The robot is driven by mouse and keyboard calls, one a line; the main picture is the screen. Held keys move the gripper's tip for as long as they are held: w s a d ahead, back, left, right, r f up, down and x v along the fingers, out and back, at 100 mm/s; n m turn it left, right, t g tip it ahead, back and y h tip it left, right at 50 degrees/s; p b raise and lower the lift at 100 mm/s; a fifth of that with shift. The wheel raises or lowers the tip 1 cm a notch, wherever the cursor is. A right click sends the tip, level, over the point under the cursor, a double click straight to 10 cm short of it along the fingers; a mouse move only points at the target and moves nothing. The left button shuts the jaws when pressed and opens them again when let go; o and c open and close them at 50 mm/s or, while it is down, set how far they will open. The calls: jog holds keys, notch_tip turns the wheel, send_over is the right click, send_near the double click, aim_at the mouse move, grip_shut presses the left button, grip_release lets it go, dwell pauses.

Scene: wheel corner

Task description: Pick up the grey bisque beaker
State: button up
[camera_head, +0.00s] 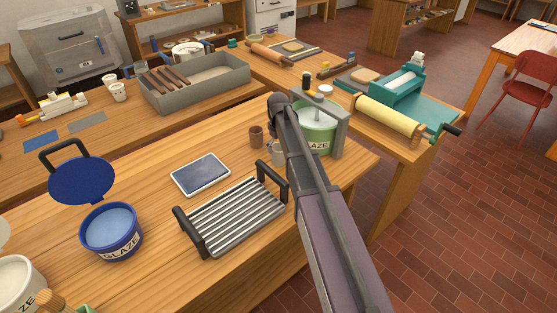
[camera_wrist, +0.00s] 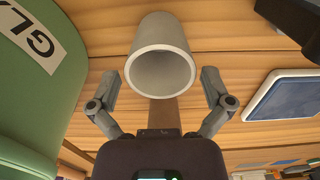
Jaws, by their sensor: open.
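The grey bisque beaker (camera_wrist: 160,38) is in the upper middle of the wrist view, its round open mouth facing the camera. My gripper (camera_wrist: 160,78) is open, one finger to each side of the beaker's mouth, with a gap on both sides. In the head view the grey beaker (camera_head: 277,152) stands on the wooden table beside my arm, which may hide part of it. My gripper's fingers are hidden there. A brown beaker (camera_head: 256,136) stands close to its left; a brown shape (camera_wrist: 163,111) shows below the grey beaker in the wrist view.
A green glaze bucket (camera_head: 318,138) stands close to the right, also large at left in the wrist view (camera_wrist: 40,90). A blue-topped tray (camera_head: 200,174) and a ribbed rack with black handles (camera_head: 235,215) lie nearby. A blue glaze bucket (camera_head: 112,236) is farther left.

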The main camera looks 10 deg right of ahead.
jog(key=shift+f+b, duration=1.25)
jog(key=shift+f, duration=0.3)
jog(key=shift+s, duration=0.1)
jog(key=c, duration=1.1)
